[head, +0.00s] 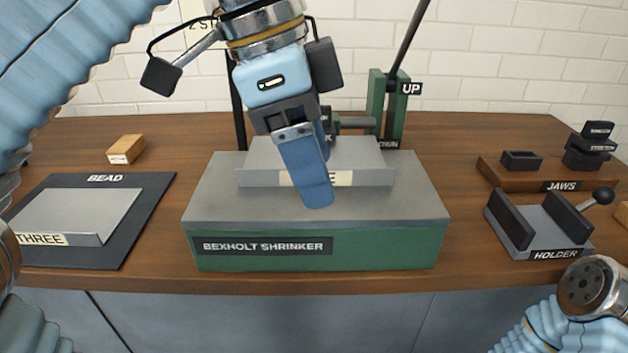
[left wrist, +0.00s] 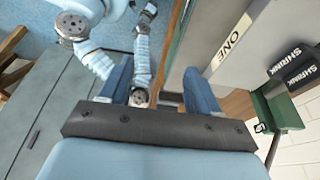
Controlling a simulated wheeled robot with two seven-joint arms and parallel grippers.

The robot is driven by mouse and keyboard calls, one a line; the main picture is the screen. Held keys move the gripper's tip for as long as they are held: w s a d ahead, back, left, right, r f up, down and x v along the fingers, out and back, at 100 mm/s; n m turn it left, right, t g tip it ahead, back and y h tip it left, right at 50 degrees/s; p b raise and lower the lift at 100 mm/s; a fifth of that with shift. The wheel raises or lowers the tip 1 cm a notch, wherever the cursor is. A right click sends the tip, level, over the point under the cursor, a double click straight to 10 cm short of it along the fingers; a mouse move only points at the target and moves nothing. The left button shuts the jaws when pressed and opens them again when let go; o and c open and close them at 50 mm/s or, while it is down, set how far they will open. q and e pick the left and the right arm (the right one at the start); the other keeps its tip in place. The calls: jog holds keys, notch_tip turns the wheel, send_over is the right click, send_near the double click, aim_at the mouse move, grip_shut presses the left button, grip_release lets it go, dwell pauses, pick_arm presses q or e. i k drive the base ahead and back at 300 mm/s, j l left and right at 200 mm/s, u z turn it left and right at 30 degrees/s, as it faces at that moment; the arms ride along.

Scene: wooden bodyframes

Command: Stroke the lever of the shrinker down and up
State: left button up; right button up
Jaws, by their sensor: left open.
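The shrinker (head: 215,208) is a grey-topped green block on the bench, labelled BEXHOLT SHRINKER. Its lever (head: 408,38) is a dark rod rising from a green post at the back right and leaning right, beside the UP label (head: 411,88). A lower DOWN label is partly hidden. A grey sheet part (head: 362,176) labelled ONE lies on top; its label also shows in the left wrist view (left wrist: 231,42). My left gripper (head: 318,200) is open and empty, in front of the sheet in the head view and apart from the lever. My right gripper's jaws cannot be made out.
A black BEAD mat (head: 143,218) with a grey sheet marked THREE (head: 75,215) lies left, near a small wooden block (head: 125,149). A JAWS tray (head: 500,178) and a HOLDER fixture (head: 541,240) stand right. A white tiled wall is behind.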

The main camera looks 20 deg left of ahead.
aim_at(423, 5)
jog(key=k, duration=1)
